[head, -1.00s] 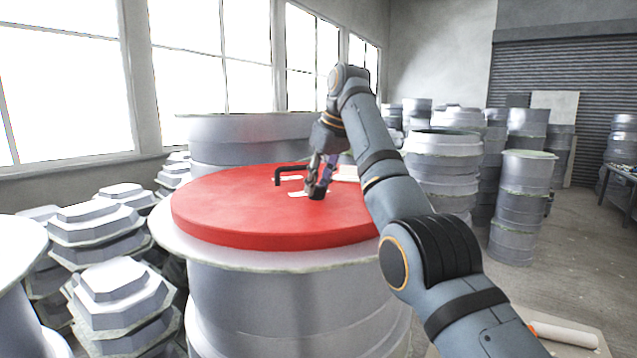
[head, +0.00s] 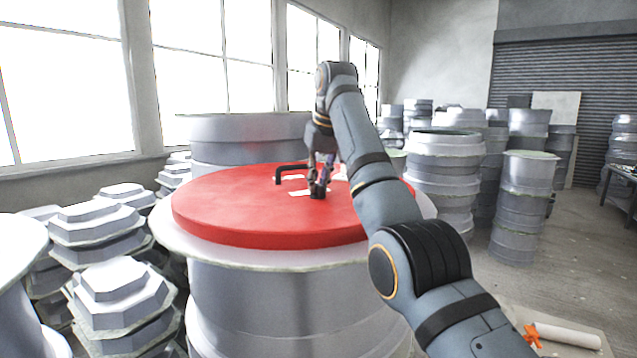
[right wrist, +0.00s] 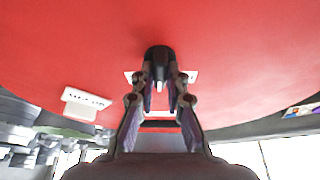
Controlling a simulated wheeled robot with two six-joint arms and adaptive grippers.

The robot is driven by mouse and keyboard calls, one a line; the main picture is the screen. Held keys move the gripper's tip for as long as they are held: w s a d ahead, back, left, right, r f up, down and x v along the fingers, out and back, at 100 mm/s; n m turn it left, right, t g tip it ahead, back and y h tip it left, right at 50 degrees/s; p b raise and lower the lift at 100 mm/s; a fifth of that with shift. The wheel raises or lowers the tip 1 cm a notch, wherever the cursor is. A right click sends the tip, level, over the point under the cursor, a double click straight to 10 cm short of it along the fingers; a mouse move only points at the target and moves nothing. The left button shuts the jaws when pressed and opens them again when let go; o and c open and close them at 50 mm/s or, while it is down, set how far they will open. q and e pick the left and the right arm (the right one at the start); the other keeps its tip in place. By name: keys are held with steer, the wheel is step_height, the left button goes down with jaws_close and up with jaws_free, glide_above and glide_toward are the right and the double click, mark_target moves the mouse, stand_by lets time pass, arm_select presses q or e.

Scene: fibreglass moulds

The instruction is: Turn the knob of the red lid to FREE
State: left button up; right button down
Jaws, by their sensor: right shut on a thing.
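The red lid (head: 250,215) lies on a large grey round mould (head: 300,300) in the head view. A black handle (head: 291,168) stands on the lid's far part, apart from the gripper. My right gripper (head: 318,190) reaches down onto the lid and is shut on the small black knob (head: 317,193). In the right wrist view the fingers (right wrist: 160,80) close on both sides of the black knob (right wrist: 159,56). White labels lie beside the knob; one label (right wrist: 87,98) carries dark lettering I cannot read surely. My left gripper is out of view.
Stacked grey moulds (head: 445,170) stand to the right, and pale octagonal moulds (head: 112,290) are stacked at the left. A white roll (head: 567,335) and an orange thing (head: 533,335) lie at the lower right. The floor at the right has some free room.

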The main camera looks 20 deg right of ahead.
steer(key=m+h, duration=0.1)
steer(key=m, duration=0.2)
steer(key=shift+a+r+m+p, duration=0.1)
steer(key=shift+m+p, duration=0.3)
steer(key=m+h+p, duration=0.1)
steer(key=m, duration=0.1)
steer(key=shift+m+g, duration=0.4)
steer(key=shift+m+h+p, duration=0.5)
steer(key=shift+m+p, duration=0.1)
steer(key=c, duration=1.4)
jaws_free()
steer(key=shift+o, duration=0.2)
